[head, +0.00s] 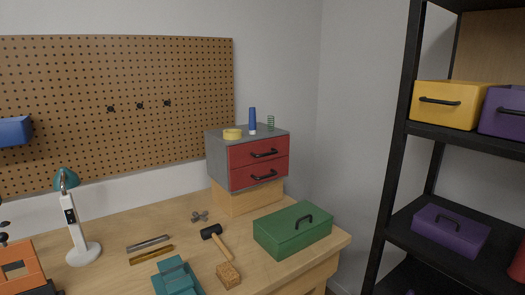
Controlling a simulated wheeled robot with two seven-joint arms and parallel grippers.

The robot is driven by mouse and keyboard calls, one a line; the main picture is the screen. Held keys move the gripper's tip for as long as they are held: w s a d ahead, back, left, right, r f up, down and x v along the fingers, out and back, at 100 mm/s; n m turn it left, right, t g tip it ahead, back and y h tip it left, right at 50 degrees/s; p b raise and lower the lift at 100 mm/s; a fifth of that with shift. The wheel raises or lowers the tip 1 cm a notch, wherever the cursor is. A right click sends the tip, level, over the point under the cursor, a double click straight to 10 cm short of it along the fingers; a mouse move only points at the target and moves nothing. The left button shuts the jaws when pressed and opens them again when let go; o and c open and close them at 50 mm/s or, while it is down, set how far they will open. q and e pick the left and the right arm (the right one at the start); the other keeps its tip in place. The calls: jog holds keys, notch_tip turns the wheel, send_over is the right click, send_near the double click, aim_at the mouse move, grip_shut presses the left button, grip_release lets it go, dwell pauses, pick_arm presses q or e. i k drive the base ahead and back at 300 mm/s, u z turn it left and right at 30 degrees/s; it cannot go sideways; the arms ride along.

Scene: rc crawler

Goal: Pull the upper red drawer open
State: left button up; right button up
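The upper red drawer (246,153) is in a grey cabinet (216,158), with a black bar handle (264,153) on its front. Its front looks flush with the lower red drawer (245,177), which has a similar black handle (264,175). Both drawers look shut. The cabinet stands on a wooden block (249,197) at the back right of the workbench. Neither of my grippers is in the head view.
On the cabinet are a yellow roll, a blue tool (252,119) and a green spring. A green toolbox (290,230) stands on the workbench in front of the cabinet. A hammer (217,240) and other tools lie left of it. A black shelf (395,150) stands right.

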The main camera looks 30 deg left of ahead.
aim_at(240, 155)
jog(key=u, duration=0.75)
jog(key=i, duration=0.75)
jog(key=u, duration=0.85)
